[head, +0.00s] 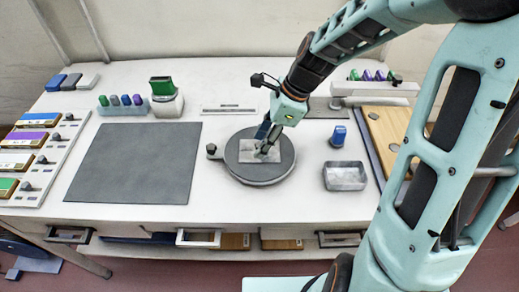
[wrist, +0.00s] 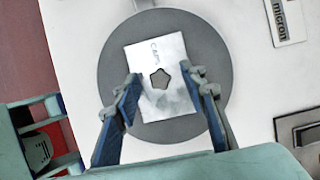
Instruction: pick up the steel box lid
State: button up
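The steel box lid appears to be the square, light metal plate (head: 284,153) lying flat on a round grey turntable (head: 259,179). In the wrist view the plate (wrist: 165,101) has small lettering near its far edge and a dark five-sided hole or knob in the middle; I cannot tell which. My gripper (head: 265,148) is over the plate, pointing down. In the wrist view its blue-padded fingers (wrist: 160,76) are open, one on each side of the five-sided feature, with nothing between them at the tips. I cannot tell how high they are above the plate.
An open metal box (head: 345,177) and a blue block (head: 338,136) stand right of the turntable. A dark grey mat (head: 136,162) lies at left, clear. A stamp-like green block (head: 162,87) and small coloured pieces stand behind. A wooden board (head: 386,130) is at far right.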

grip_shut()
jog(key=shift+r, duration=0.15)
dwell(0.4)
